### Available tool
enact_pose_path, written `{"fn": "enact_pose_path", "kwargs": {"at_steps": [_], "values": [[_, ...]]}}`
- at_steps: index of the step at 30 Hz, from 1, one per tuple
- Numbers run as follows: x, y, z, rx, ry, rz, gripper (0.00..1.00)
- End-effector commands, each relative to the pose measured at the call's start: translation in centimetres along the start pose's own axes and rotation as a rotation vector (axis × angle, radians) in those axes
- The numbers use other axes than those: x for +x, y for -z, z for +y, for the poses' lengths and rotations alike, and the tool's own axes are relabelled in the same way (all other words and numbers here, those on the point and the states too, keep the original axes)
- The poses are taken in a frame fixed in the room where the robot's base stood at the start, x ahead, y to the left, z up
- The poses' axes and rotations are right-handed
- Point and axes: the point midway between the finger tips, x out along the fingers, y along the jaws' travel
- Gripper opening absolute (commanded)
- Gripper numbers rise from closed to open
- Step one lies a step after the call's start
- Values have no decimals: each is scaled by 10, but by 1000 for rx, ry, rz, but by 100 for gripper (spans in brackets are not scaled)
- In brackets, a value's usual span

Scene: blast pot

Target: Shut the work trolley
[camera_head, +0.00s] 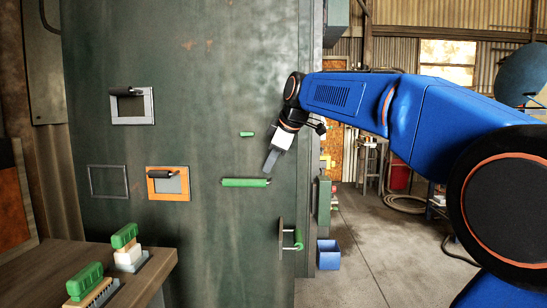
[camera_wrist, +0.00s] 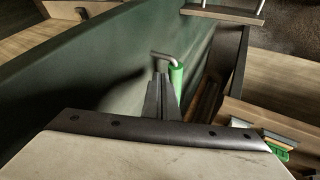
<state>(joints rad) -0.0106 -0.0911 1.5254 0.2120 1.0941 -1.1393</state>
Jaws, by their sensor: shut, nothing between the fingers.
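A tall dark green metal front (camera_head: 200,235) fills the left half of the head view. No part is clearly marked as the work trolley. A horizontal green bar handle (camera_head: 244,182) is on this front, with a smaller green handle (camera_head: 247,134) above it. My gripper (camera_head: 269,168) is shut and points down close to the bar's right end. In the wrist view my gripper's fingers (camera_wrist: 160,92) are together beside a green handle (camera_wrist: 177,78) on a grey bent mount. Nothing shows between them. I cannot tell whether they touch the handle.
A wooden bench (camera_head: 150,270) with green-handled brushes (camera_head: 125,236) stands at the lower left. Framed panels, one orange (camera_head: 183,187), are on the front. Another green handle (camera_head: 298,238) is at its lower right. A blue bin (camera_head: 329,254) stands on the floor, which is open farther right.

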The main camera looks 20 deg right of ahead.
Motion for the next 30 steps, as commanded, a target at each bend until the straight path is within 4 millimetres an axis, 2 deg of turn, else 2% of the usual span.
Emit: {"fn": "enact_pose_path", "kwargs": {"at_steps": [3,7,23,30], "values": [[7,-1,13,2,0,-2,0],[11,-1,21,2,0,-1,0],[13,-1,25,1,1,-1,0],[19,-1,34,2,1,-1,0]]}}
